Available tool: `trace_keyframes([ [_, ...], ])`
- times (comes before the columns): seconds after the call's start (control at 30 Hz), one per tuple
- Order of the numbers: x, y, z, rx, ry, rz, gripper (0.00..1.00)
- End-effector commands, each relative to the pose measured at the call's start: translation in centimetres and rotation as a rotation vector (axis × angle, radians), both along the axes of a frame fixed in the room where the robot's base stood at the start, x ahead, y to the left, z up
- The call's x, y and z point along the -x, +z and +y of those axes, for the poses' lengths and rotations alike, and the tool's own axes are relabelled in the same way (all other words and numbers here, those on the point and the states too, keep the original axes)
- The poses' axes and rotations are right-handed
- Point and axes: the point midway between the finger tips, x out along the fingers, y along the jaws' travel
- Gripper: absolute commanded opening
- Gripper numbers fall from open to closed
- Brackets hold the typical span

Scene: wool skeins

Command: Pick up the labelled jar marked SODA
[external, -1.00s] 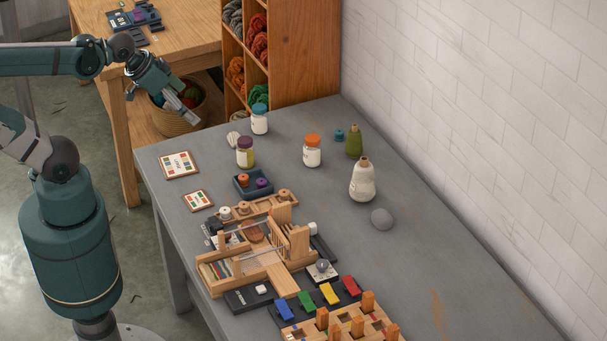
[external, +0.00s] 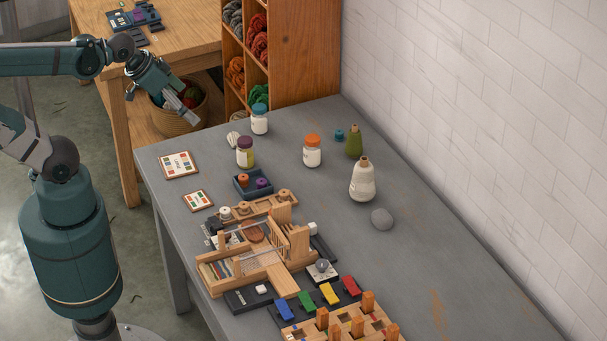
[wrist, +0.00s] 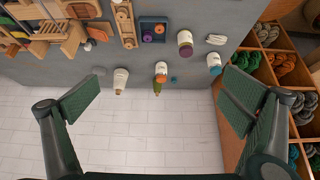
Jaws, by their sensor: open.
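Three white jars with labels too small to read stand upright on the grey table. One has a blue lid (external: 260,121), one a purple lid (external: 245,154), one an orange lid (external: 312,152); I cannot tell which is marked SODA. In the wrist view the blue-lidded jar (wrist: 214,64), purple-lidded jar (wrist: 185,43) and orange-lidded jar (wrist: 163,47) lie beyond the fingers. My gripper (external: 187,111) is open and empty, in the air left of the table's far end, apart from all jars. Its wide-spread fingers (wrist: 160,100) show in the wrist view.
A white bottle (external: 362,183), green bottle (external: 354,143) and grey stone (external: 382,219) stand to the right. A blue tray (external: 243,191) sits near the purple-lidded jar. A wooden loom (external: 270,259) fills the nearer table. A yarn shelf (external: 305,50) and brick wall (external: 480,110) bound the table.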

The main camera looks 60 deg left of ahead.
Motion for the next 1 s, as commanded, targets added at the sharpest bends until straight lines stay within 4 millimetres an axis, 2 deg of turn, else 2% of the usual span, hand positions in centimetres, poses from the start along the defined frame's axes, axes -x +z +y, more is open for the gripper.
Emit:
trace_keyframes([
  [0.07, 0.0, 0.0, 0.0, 0.0, 0.0, 0.0, 1.0],
  [0.43, 0.0, 0.0, 0.0, 0.0, 0.0, 0.0, 0.52],
  [0.77, -0.03, 0.01, 0.02, -0.001, -0.001, 0.0, 0.52],
  [1.0, -0.85, 0.3, 0.36, -0.024, -0.025, 0.014, 0.52],
])
